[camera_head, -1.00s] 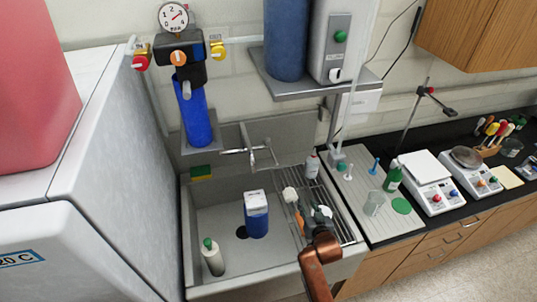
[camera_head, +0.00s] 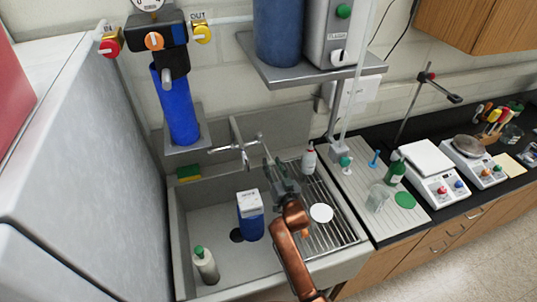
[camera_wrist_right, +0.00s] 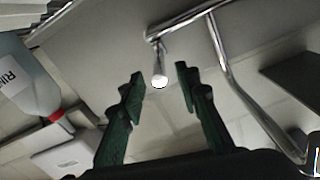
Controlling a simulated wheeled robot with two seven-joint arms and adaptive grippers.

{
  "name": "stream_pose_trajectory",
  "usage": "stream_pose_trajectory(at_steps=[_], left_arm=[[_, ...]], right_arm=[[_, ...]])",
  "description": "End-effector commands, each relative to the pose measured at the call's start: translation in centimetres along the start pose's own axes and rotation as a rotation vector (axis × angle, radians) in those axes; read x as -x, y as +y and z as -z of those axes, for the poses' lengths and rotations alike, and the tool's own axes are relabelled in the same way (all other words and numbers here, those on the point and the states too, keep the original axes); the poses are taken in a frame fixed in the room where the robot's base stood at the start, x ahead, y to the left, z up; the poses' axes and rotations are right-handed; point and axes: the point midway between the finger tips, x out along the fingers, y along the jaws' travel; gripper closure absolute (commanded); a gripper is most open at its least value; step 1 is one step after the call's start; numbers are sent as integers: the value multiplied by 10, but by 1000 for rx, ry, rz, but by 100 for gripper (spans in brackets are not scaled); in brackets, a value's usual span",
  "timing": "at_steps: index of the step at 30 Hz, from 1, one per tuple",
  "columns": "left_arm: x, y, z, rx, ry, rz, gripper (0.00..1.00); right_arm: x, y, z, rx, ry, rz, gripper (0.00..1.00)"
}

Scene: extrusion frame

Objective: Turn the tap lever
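The chrome tap (camera_head: 243,147) is on the back wall above the grey sink. In the right wrist view a chrome lever (camera_wrist_right: 161,58) comes down from the tap's metalwork, its rounded end pointing toward me. My right gripper (camera_head: 272,168) is just right of the tap in the head view. In the right wrist view the green fingers of this gripper (camera_wrist_right: 160,84) stand apart, with the lever end showing between them and a gap on each side. Contact is not visible. My left gripper is not in view.
The sink (camera_head: 205,288) holds a blue container (camera_head: 252,222) and a pale bottle with a green cap (camera_head: 205,263). A wire rack (camera_head: 335,225) lies at the sink's right, below a white bottle (camera_head: 309,160). A blue filter cylinder (camera_head: 175,105) hangs at the upper left.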

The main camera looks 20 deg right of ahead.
Motion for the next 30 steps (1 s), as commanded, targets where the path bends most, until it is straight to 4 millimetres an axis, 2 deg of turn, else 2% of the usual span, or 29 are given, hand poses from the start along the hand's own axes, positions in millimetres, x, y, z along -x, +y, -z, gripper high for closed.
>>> stream_pose_trajectory(at_steps=[9, 13, 24, 30], left_arm=[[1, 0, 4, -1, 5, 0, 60], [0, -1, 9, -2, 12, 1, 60], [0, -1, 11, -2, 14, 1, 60], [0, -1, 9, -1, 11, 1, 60]], right_arm=[[-49, 1, 1, 0, 0, -2, 70], [-62, 2, 1, 0, 0, -3, 70], [-68, 3, 1, 0, 0, -4, 70], [-68, 4, 1, 0, 0, -5, 83]])
